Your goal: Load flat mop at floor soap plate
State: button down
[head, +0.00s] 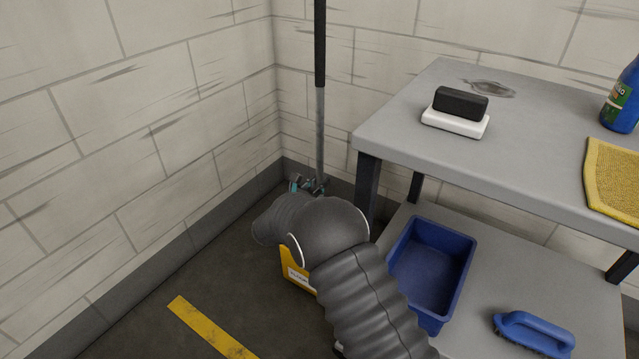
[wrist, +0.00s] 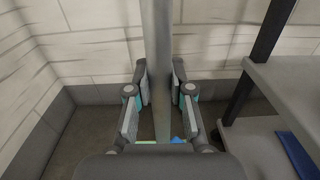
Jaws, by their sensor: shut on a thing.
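The flat mop's upright pole (head: 320,130) stands in the corner, with a black upper grip and a grey lower shaft. The grey shaft also runs down the middle of the wrist view (wrist: 162,60). My gripper (head: 311,186) is shut on this shaft, with a finger on each side in the wrist view (wrist: 160,80). The mop head is hidden by my arm in the head view. Small green and blue patches show low in the wrist view; I cannot tell what they are. A yellow object with a white label (head: 290,267) is on the floor, mostly hidden behind my arm. No soap plate is clearly seen.
A grey table (head: 400,120) at the right holds a black sponge on a white block (head: 457,111), a blue bottle (head: 622,100) and a yellow cloth (head: 612,180). Its lower shelf (head: 480,335) holds a blue tub (head: 432,265) and brush (head: 533,332).

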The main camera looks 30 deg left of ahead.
aim_at(318, 164)
jog(key=shift+r+p, duration=1.25)
jog(key=shift+r, duration=2.35)
